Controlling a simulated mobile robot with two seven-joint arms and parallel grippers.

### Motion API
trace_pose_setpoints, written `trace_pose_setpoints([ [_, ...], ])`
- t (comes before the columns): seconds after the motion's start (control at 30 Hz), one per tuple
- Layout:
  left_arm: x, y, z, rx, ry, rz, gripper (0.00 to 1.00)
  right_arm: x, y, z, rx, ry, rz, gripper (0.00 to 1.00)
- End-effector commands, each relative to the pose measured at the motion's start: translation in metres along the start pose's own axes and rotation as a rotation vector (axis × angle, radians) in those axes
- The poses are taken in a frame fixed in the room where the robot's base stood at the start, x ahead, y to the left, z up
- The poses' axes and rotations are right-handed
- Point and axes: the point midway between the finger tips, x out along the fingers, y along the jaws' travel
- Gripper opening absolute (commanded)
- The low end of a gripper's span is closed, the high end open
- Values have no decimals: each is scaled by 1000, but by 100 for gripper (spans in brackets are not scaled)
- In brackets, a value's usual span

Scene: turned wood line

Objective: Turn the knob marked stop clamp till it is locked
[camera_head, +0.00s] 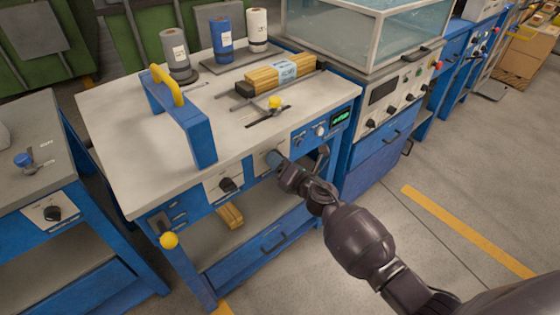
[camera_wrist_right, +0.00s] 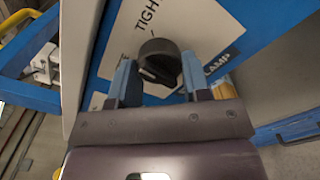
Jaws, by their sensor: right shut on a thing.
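The black stop clamp knob (camera_wrist_right: 157,62) shows in the right wrist view on a white plate (camera_wrist_right: 200,35). The plate reads "TIGHT" above the knob and "CLAMP" at lower right; the rest of the label is covered. My right gripper (camera_wrist_right: 158,78) has a blue finger on each side of the knob and is shut on it. In the head view my right gripper (camera_head: 274,158) reaches the front panel of the workbench (camera_head: 130,165) and hides the knob. I cannot tell exactly where the knob's mark points. My left gripper is not in view.
Another black knob (camera_head: 228,184) sits left of my gripper on the same panel. A blue frame with a yellow handle (camera_head: 167,85) and bundled wood strips (camera_head: 276,75) are on top.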

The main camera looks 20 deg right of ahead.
Motion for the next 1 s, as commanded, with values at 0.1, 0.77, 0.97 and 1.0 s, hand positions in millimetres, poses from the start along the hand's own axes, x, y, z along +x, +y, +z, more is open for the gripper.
trace_pose_setpoints([
  [0.1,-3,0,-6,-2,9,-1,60,0,2,3,109,-3,1,20],
  [0.77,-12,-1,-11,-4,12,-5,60,0,3,2,582,-2,1,20],
  [0.97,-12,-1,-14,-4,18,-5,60,0,2,1,631,-1,0,20],
  [1.0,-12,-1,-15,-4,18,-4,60,0,2,1,636,-1,-1,20],
])
